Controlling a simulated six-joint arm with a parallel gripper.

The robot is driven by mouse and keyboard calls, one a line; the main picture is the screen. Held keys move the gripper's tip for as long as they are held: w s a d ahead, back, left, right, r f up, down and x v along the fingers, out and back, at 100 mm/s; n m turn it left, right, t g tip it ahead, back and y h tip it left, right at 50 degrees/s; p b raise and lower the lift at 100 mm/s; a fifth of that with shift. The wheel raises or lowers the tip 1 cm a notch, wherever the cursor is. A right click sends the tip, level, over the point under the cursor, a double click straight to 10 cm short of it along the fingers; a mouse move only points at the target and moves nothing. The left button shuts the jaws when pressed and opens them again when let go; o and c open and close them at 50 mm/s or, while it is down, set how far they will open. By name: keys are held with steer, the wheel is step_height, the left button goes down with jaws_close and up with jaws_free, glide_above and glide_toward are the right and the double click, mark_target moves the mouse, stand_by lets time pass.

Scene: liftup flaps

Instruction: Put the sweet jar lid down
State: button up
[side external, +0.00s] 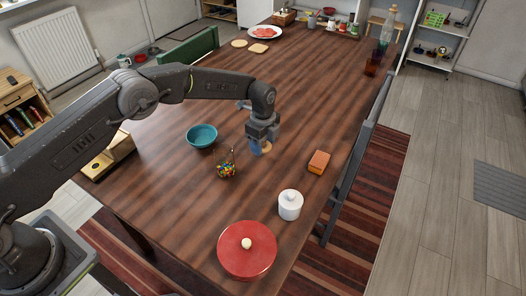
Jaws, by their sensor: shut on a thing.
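The sweet jar (227,170) stands on the wooden table, filled with many-coloured sweets; its clear glass is hard to make out. My gripper (260,148) is to the right of the jar and a little beyond it, pointing down. It is shut on a small tan disc, which looks like the sweet jar lid (267,149). The fingers partly hide the lid. I cannot tell whether the lid touches the table (290,110) or hangs just above it.
A teal bowl (202,135) is left of my gripper. An orange block (319,162) is to the right. A chair (352,165) lines the right edge. The table beyond my gripper is mostly clear.

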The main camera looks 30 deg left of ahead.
mark_target(263, 159)
steer(key=shift+f, duration=2)
steer(key=shift+f, duration=0.1)
steer(key=o, duration=0.9)
